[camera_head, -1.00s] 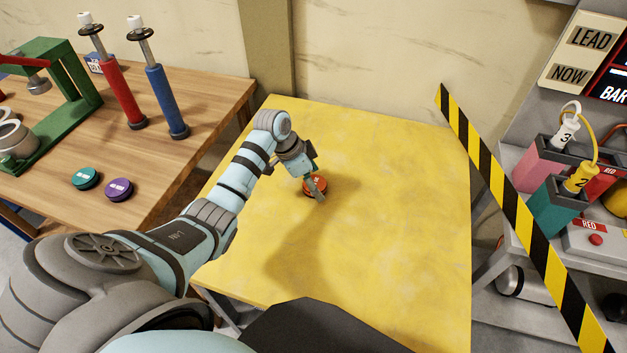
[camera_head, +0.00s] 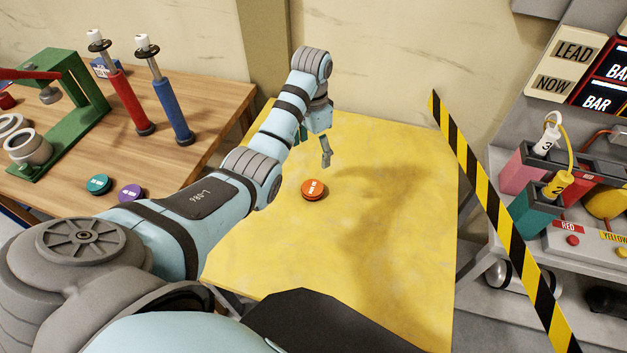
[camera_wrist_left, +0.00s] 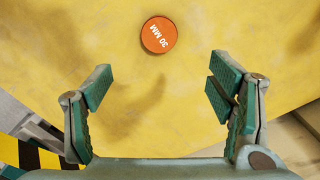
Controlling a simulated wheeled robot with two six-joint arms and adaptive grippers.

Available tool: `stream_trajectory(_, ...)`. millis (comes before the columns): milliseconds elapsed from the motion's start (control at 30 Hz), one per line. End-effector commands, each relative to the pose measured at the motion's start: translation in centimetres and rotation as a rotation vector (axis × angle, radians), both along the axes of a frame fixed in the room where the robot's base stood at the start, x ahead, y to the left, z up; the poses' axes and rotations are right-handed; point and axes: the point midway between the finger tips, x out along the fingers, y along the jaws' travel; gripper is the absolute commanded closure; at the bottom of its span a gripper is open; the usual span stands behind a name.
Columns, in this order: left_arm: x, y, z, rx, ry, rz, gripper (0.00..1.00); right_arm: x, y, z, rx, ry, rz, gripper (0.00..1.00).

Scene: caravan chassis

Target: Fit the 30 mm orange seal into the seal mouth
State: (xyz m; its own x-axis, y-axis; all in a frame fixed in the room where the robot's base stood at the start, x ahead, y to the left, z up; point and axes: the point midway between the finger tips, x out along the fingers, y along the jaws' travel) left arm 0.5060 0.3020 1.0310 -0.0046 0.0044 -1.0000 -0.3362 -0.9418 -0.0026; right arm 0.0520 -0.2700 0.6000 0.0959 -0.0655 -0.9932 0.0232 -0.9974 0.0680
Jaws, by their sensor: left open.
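The orange seal (camera_head: 313,189) is a flat disc lying on the yellow tabletop. In the left wrist view the orange seal (camera_wrist_left: 159,35) shows the print "30 MM" on its upper face. My left gripper (camera_head: 315,145) is open and empty, raised above the table beyond the seal. In the left wrist view, the open left gripper (camera_wrist_left: 160,90) has its green-padded fingers wide apart, with the seal past the tips and between their lines. I cannot tell surely which part is the seal mouth; a grey open cylinder (camera_head: 27,148) stands by the green press. My right gripper is not in view.
The wooden bench (camera_head: 190,95) at left holds a teal disc (camera_head: 97,184), a purple disc (camera_head: 130,193), a red cylinder (camera_head: 128,100), a blue cylinder (camera_head: 173,112) and the green press (camera_head: 80,85). A striped barrier (camera_head: 490,215) edges the yellow table (camera_head: 400,270) at right.

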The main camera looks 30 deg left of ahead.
Motion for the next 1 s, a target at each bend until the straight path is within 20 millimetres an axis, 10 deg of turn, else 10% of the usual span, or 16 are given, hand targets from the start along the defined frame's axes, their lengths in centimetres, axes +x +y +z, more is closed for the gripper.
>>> stream_trajectory(600,0.1,-0.5,-13.3,0.002,0.003,0.01,0.24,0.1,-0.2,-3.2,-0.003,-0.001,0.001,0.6)
stream_trajectory(900,0.1,-0.5,-14.3,0.003,-0.002,0.009,0.24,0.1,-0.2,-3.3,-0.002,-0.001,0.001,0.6)
stream_trajectory(1000,0.1,-0.5,-14.2,0.002,-0.002,0.009,0.4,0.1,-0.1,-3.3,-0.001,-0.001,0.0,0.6)
